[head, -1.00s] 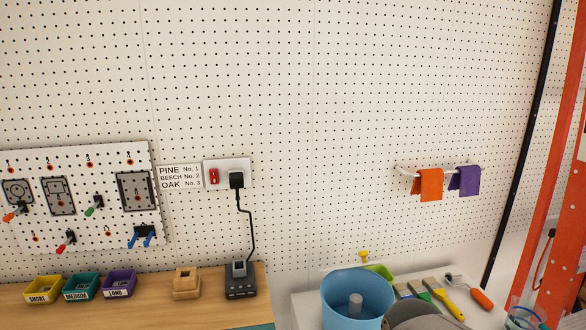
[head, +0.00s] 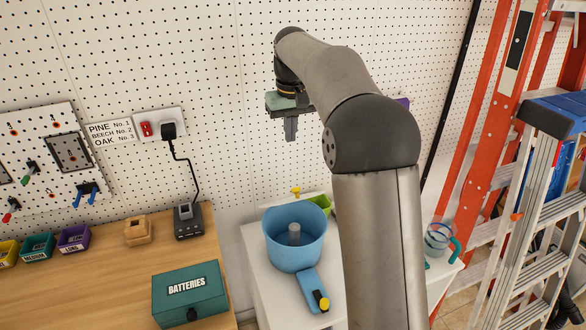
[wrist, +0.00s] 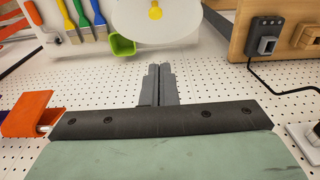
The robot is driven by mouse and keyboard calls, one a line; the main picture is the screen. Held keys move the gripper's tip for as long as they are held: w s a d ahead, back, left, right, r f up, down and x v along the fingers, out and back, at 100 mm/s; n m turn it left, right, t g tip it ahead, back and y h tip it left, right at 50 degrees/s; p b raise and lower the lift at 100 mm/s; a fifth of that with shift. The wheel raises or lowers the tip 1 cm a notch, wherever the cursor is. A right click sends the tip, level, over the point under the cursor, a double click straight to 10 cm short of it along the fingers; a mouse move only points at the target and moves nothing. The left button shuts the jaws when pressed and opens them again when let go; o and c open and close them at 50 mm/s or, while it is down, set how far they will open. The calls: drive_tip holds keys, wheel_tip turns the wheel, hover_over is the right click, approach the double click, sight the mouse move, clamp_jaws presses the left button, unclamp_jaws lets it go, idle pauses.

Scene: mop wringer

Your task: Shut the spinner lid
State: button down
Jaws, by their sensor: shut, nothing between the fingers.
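The spinner is a blue round tub (head: 296,253) with a grey post in its middle, standing on the white counter in the head view. Its top is uncovered. A yellow knob (head: 295,190) shows just behind the tub's rim. In the wrist view a pale round lid (wrist: 178,38) with that yellow knob (wrist: 155,11) stands at the top edge; its disc is hard to make out in the head view. My gripper (head: 290,136) is shut and empty, pointing down above and behind the tub, apart from the lid. Its fingers show in the wrist view (wrist: 158,68).
A blue pedal (head: 311,290) with a yellow knob juts from the tub's front. A lime-green box (head: 317,206) stands behind the tub. A teal batteries box (head: 189,293) and a charger (head: 188,220) are on the wooden bench at left. Ladders stand at right.

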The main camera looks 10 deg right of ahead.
drive_tip(key=f, duration=0.4)
drive_tip(key=f+p, duration=0.1)
drive_tip(key=f, duration=0.2)
drive_tip(key=s+f, duration=0.1)
drive_tip(key=f, duration=0.3)
drive_tip(key=shift+f+p, duration=0.3)
drive_tip(key=shift+s+d+f, duration=0.15)
drive_tip(key=shift+s+f, duration=0.25)
drive_tip(key=shift+f, duration=0.2)
drive_tip(key=shift+f, duration=0.1)
